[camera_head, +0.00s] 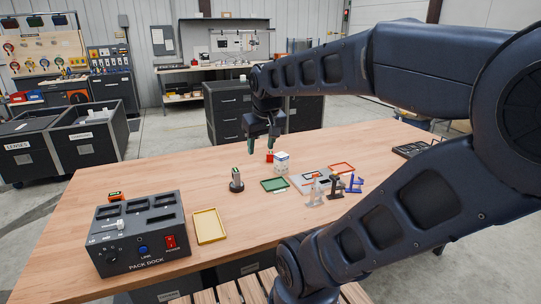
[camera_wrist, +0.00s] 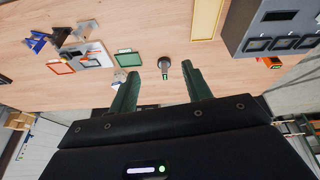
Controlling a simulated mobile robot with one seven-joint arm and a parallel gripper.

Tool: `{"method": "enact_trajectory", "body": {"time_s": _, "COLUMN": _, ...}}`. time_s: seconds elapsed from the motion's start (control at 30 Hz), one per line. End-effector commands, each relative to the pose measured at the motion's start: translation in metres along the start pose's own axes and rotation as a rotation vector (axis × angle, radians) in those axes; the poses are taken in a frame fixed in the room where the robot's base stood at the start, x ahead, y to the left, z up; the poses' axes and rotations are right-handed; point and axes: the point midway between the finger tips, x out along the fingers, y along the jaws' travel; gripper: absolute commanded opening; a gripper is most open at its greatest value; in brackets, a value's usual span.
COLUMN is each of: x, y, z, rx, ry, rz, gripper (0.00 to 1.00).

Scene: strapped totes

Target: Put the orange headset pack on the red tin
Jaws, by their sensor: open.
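A small orange pack (camera_head: 116,196) lies on the table just behind the dock in the head view. It also shows at the right of the wrist view (camera_wrist: 271,62), beside the dock. A small red object (camera_head: 270,157), perhaps the red tin, sits at the far part of the table, partly hidden by a finger. I cannot make it out in the wrist view. My gripper (camera_head: 262,149) is open and empty above the far side of the table, with green fingers (camera_wrist: 162,72). The orange pack is well away from it.
The pack dock (camera_head: 138,238) stands at the table's left front, with a yellow tray (camera_head: 209,226) beside it. A dark round stand (camera_head: 237,185) holds an upright pack.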

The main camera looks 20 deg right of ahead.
Motion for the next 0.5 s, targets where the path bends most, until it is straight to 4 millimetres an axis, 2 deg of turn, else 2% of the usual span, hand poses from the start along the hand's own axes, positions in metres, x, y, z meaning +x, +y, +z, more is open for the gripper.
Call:
{"method": "enact_trajectory", "body": {"time_s": 0.03, "x": 0.001, "y": 0.003, "z": 0.013, "rx": 0.032, "ry": 0.015, "rz": 0.000, "gripper": 0.49}}
{"method": "enact_trajectory", "body": {"time_s": 0.1, "x": 0.004, "y": 0.006, "z": 0.025, "rx": 0.069, "ry": 0.030, "rz": -0.001, "gripper": 0.49}}
{"method": "enact_trajectory", "body": {"time_s": 0.2, "x": 0.006, "y": 0.008, "z": 0.037, "rx": 0.101, "ry": 0.045, "rz": -0.002, "gripper": 0.49}}
{"method": "enact_trajectory", "body": {"time_s": 0.5, "x": 0.008, "y": 0.009, "z": 0.043, "rx": 0.121, "ry": 0.051, "rz": -0.004, "gripper": 0.49}}
